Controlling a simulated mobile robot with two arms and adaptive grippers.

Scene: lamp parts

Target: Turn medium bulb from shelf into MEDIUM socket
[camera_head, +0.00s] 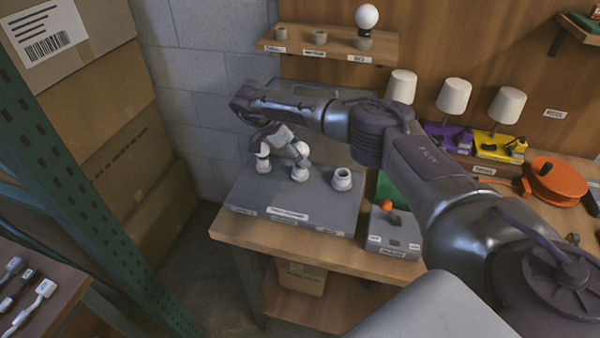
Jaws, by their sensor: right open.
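The grey socket board (315,205) lies on the workbench with three white sockets in a row. The middle socket (299,175) has a round white bulb (301,149) upright in it. The left socket (264,168) has a smaller bulb (263,152) in it, and the right socket (342,179) is empty. My right gripper (284,150) is open at the middle bulb, with a finger close beside it; whether they touch I cannot tell. The wall shelf (330,45) has two empty holders and a large bulb (366,17) in the right one. My left gripper is out of view.
A grey box with an orange knob (395,236) stands right of the board. Behind my right arm are several white-shaded lamps (453,96) and an orange reel (557,181). Cardboard boxes (100,110) and a green rack post (85,220) bound the left.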

